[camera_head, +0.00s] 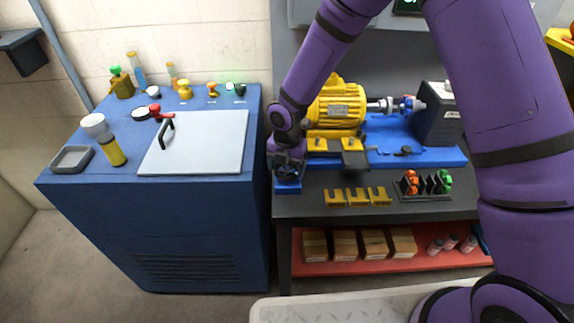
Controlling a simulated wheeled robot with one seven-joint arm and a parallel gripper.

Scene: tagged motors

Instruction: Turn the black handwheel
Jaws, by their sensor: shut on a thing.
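The black handwheel (288,174) sits low at the left end of the blue motor base (421,160), on the near side of the bench. My gripper (287,160) is at the handwheel, pointing down, and is shut on it. The gripper covers the upper part of the wheel, so the exact hold of the fingers on the rim is hard to see. A yellow motor (336,112) stands on the blue base just right of my gripper.
A blue cabinet (205,212) with a grey lid (205,150) stands left of the bench. On the dark bench top (440,205), yellow brackets (358,197) and a rack of orange and green parts (425,187) lie in front of the base.

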